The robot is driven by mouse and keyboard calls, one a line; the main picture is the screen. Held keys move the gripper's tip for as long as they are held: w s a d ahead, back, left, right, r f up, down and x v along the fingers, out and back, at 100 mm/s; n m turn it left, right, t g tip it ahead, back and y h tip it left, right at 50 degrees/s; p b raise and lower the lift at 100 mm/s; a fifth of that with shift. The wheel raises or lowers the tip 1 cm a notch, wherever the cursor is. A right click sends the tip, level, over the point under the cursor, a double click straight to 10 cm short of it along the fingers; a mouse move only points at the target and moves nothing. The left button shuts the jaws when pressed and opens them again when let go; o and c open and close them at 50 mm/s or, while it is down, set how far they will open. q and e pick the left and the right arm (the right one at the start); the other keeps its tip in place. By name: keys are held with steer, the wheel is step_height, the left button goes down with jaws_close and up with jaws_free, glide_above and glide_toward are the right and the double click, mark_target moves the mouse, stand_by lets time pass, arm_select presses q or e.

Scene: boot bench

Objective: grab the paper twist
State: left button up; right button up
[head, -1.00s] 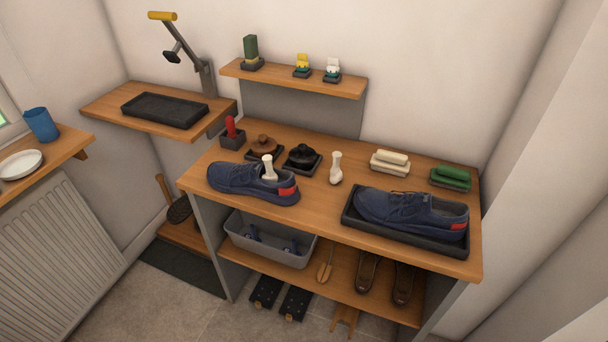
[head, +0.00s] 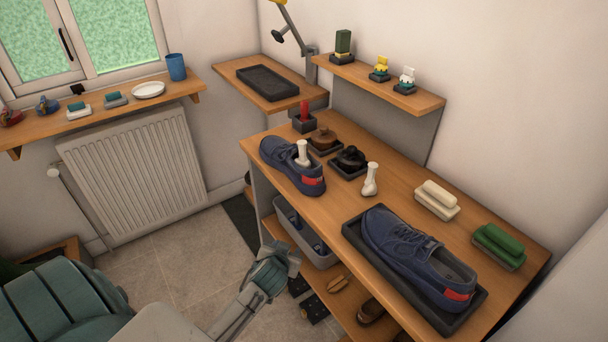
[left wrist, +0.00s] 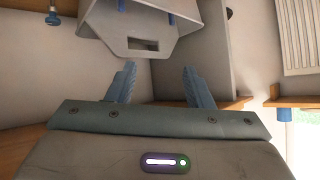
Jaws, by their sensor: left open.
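A white, narrow-waisted piece that looks like the paper twist (head: 370,182) stands upright on the bench top (head: 405,205), between the two navy shoes. A similar white piece (head: 302,155) stands in the opening of the left navy shoe (head: 283,165). My left gripper (head: 283,262) is in front of the bench, below its top and apart from both white pieces. In the left wrist view its two blue-grey fingers (left wrist: 160,85) are spread with nothing between them. Neither white piece can be made out in that view. My right gripper is out of view.
A navy shoe (head: 415,255) lies in a black tray (head: 471,317) at the bench's front right. A grey bin (head: 322,260) sits on the lower shelf; a grey bin-like body also shows ahead in the left wrist view (left wrist: 170,42). Polish tins and brushes line the back.

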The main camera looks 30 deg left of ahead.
arm_select(q)
step_height(320, 180, up, 10)
steer(key=n+t, duration=0.1)
steer(key=n+t+y, duration=0.2)
steer(key=t+y, duration=0.1)
steer(key=t, duration=0.2)
glide_toward(301, 145)
steer(key=shift+m+h, duration=0.3)
steer(key=p+x, duration=0.1)
steer(key=x, duration=0.4)
steer(key=shift+w+r, duration=0.1)
steer(key=shift+w+a, duration=0.25)
steer(key=shift+w, duration=0.3)
steer(key=shift+w+a+p, duration=0.2)
steer(key=shift+w+p, duration=0.15)
steer(key=shift+p, duration=0.1)
steer(key=p+x, duration=0.1)
steer(key=x, duration=0.2)
steer(key=shift+w+a+p, duration=0.1)
steer(key=shift+p, duration=0.2)
steer(key=shift+w+a, duration=0.15)
steer(key=shift+w, duration=0.25)
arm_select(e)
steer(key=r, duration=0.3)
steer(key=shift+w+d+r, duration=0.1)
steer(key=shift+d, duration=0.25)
